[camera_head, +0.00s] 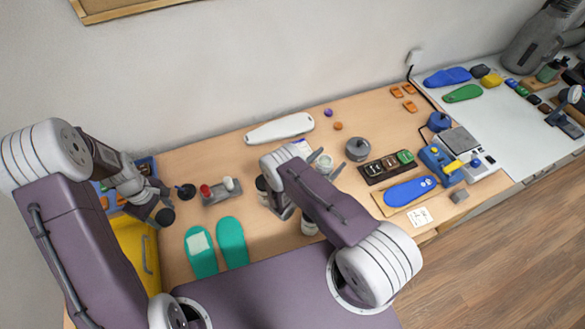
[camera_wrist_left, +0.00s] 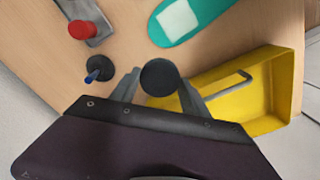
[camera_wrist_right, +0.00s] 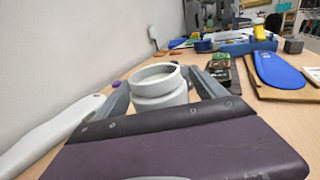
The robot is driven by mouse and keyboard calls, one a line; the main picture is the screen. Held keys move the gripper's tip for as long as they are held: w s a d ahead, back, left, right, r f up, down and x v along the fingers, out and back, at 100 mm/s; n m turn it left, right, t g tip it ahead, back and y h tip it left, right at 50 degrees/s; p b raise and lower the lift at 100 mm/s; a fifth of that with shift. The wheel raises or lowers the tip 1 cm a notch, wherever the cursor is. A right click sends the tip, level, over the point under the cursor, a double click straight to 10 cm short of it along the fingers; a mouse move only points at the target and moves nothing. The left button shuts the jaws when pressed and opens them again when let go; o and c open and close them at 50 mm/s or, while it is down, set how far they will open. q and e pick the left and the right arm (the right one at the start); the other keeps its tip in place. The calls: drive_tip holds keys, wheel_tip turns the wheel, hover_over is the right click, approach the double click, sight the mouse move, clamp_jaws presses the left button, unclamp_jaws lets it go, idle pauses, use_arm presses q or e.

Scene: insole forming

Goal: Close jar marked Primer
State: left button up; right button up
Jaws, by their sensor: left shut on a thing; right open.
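My left gripper (camera_head: 160,203) is shut on a dark round lid (camera_wrist_left: 160,77), held above the left part of the table; the lid (camera_head: 166,216) also shows in the head view. My right gripper (camera_head: 328,167) is open, with its fingers on either side of an open white jar (camera_wrist_right: 160,86). The jar stands upright with its mouth uncovered; its rim (camera_head: 324,160) shows between the fingers in the head view. I cannot tell whether the fingers touch it. No marking on this jar is readable, and its lower part is hidden.
A dark-topped jar (camera_head: 262,184) and a white jar (camera_head: 309,226) stand near my right arm. Teal insoles (camera_head: 232,243), a yellow drawer or tray (camera_head: 138,250), a small dark pot (camera_head: 186,191), a white insole form (camera_head: 280,128) and a grey round container (camera_head: 357,149) lie around.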

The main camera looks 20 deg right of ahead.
drive_tip(key=shift+c, duration=0.2)
clamp_jaws()
use_arm(q)
drive_tip(key=shift+f+b, duration=0.3)
drive_tip(key=shift+b, duration=0.05)
use_arm(e)
wheel_tip(320, 180, up, 10)
drive_tip(key=shift+r, duration=0.1)
drive_tip(key=c, duration=0.8)
unclamp_jaws()
clamp_jaws()
use_arm(q)
drive_tip(key=shift+d+f, duration=0.1)
use_arm(e)
drive_tip(key=shift+f, duration=0.2)
